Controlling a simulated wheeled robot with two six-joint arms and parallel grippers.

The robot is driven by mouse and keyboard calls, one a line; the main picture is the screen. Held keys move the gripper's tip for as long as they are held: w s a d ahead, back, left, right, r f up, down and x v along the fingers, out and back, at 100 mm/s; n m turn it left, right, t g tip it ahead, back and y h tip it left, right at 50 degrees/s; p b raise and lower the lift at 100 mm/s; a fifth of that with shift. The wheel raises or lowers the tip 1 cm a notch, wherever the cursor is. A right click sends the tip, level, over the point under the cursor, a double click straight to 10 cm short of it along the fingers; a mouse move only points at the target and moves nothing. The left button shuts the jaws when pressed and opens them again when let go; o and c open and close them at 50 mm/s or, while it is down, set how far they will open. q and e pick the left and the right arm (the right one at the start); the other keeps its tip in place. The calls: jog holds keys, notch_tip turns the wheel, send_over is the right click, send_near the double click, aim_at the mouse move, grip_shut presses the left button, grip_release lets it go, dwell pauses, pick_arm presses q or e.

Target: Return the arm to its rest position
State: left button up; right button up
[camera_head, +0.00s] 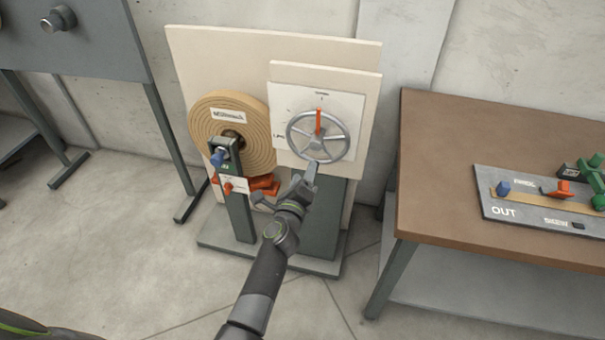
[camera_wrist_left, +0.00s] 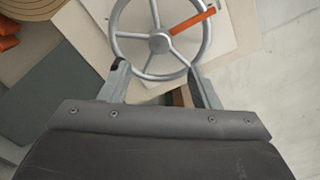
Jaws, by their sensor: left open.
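My left gripper (camera_head: 309,172) reaches up from the bottom of the head view to just below a grey spoked handwheel (camera_head: 333,147) with an orange pointer or handle. In the left wrist view my left gripper (camera_wrist_left: 158,78) is open, its two fingers apart with nothing held between them. The handwheel (camera_wrist_left: 160,42) lies just beyond the fingertips there; I cannot tell whether a finger touches it. The orange handle (camera_wrist_left: 193,20) points up and right in that view. My right gripper does not show.
A tan wound roll (camera_head: 213,117) stands left of the wheel, with a blue knob (camera_head: 218,157) on a grey post. A brown table (camera_head: 440,150) at right carries a control panel (camera_head: 497,207). A grey stand (camera_head: 75,40) is at far left. The front floor is mostly clear.

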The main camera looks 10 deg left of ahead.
pick_arm(q)
jog(key=shift+s, duration=0.1)
dwell(0.4)
jog(key=s+a+f+m+g, duration=0.2)
jog(key=s+f+m, duration=0.4)
jog(key=f+m, duration=0.3)
jog(key=s+a+f+m+g, duration=0.25)
jog(key=s+f+m, duration=0.35)
jog(key=f, duration=0.5)
jog(key=s+a+f+m+g, duration=0.1)
jog(key=s+f+m+g, duration=0.2)
jog(key=s+f+m, duration=0.45)
jog(key=s+a+f+m+g, duration=0.3)
jog(key=s+f+m, duration=0.3)
jog(key=s, duration=0.6)
jog(key=s+a+f+m+g+y, duration=0.1)
jog(key=s+a+f+m+g, duration=0.2)
jog(key=s+m, duration=0.6)
jog(key=s+a+f+m+g, duration=0.3)
jog(key=s+a+f+m, duration=0.3)
jog(key=s, duration=0.8)
notch_tip(320, 180, down, 3)
jog(key=shift+s+f+m+y, duration=0.2)
jog(key=shift+s+m+y, duration=0.15)
jog(key=shift+m, duration=0.9)
jog(key=shift+a, duration=0.1)
